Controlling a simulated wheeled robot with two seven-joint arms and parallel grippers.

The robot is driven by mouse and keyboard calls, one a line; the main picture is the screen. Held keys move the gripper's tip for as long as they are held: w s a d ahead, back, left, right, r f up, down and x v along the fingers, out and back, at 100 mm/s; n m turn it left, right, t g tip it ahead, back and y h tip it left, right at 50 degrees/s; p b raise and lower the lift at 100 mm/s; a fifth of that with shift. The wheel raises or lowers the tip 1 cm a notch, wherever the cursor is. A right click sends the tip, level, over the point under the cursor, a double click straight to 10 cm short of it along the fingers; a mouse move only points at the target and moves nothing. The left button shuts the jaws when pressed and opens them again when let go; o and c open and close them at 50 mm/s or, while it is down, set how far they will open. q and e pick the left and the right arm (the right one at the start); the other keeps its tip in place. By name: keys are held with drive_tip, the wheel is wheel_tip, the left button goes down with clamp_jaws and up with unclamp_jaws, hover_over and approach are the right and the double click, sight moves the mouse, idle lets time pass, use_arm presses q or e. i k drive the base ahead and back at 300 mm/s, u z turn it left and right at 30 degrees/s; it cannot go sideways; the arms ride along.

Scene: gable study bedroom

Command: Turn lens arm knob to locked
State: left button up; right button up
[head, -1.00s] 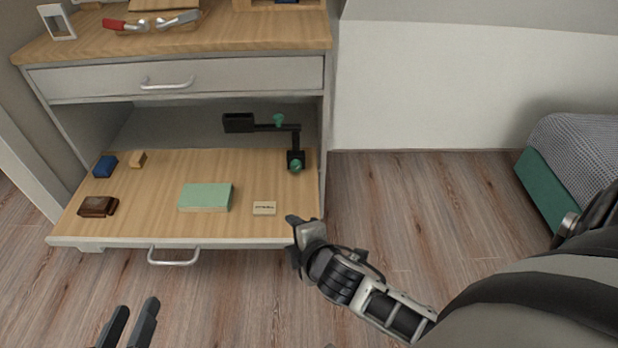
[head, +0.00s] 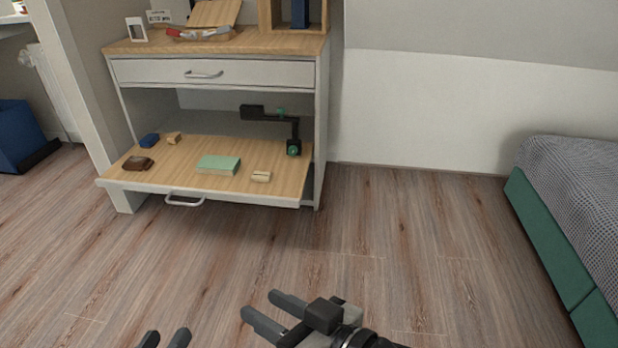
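The black lens arm (head: 295,128) stands at the right end of the pulled-out shelf (head: 232,185), with its dark head reaching left. A green knob (head: 293,151) sits at its base and another green knob (head: 280,111) on its upper bar. The knobs' settings are too small to read. My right gripper (head: 259,306) is over the floor at the bottom middle, with its two fingers apart and nothing between them. My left gripper (head: 166,340) shows only its fingertips at the bottom edge, apart and empty. Both are well short of the shelf.
The shelf also holds a green book (head: 218,164), a small beige block (head: 261,176), a brown wallet-like item (head: 138,163), a blue block (head: 149,140) and a wooden block (head: 174,138). A closed drawer (head: 240,73) is above. A bed (head: 575,200) stands right. The floor between is clear.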

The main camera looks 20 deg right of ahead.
sight(292, 151)
drive_tip(key=u, duration=0.9)
drive_tip(key=i, duration=1.25)
drive_tip(key=z, duration=1.15)
drive_tip(key=i, duration=1.05)
drive_tip(key=z, duration=0.35)
